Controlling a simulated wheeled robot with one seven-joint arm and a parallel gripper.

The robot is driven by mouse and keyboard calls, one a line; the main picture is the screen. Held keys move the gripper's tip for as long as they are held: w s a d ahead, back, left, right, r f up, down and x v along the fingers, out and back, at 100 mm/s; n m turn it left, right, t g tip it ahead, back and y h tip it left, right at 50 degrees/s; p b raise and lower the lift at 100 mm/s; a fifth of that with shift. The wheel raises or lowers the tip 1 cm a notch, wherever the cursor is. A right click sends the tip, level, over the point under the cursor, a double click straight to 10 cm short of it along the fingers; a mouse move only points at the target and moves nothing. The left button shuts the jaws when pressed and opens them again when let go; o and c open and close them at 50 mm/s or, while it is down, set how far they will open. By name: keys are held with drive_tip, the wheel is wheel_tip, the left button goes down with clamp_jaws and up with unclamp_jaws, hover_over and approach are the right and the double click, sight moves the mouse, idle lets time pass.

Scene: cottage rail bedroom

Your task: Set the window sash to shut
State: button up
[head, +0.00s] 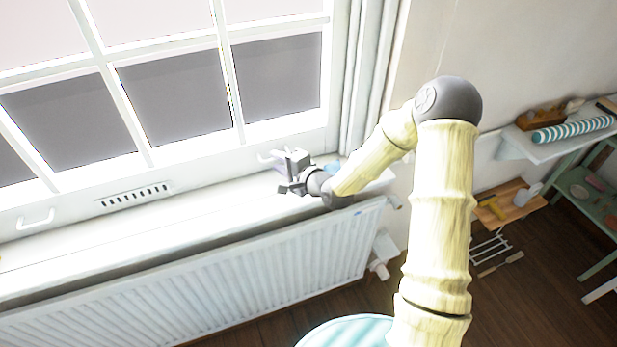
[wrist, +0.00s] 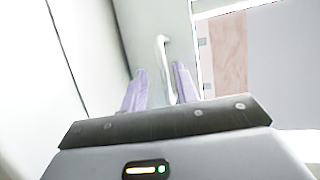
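The white window sash (head: 185,145) has several panes and fills the upper left of the head view. A white handle (head: 36,220) is on its bottom rail at left. A second handle (head: 268,156) is at the right, beside my gripper (head: 287,172). In the wrist view, my gripper (wrist: 157,75) has its two lilac fingers apart. The right handle (wrist: 163,50) runs between them, nearer the right finger, with a gap on the left. I cannot tell whether it touches a finger. How far the sash stands from shut is not clear.
A white sill (head: 150,225) runs under the sash, with a radiator (head: 230,260) below. A small bluish thing (head: 333,167) lies on the sill behind my gripper. A wall shelf (head: 560,145) and a green rack (head: 585,195) stand at right. A striped round top (head: 345,333) is below.

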drive_tip(key=p+v, duration=0.5)
drive_tip(key=v, duration=1)
drive_tip(key=shift+s+d, duration=0.2)
drive_tip(key=shift+d, duration=0.05)
drive_tip(key=shift+f, duration=0.15)
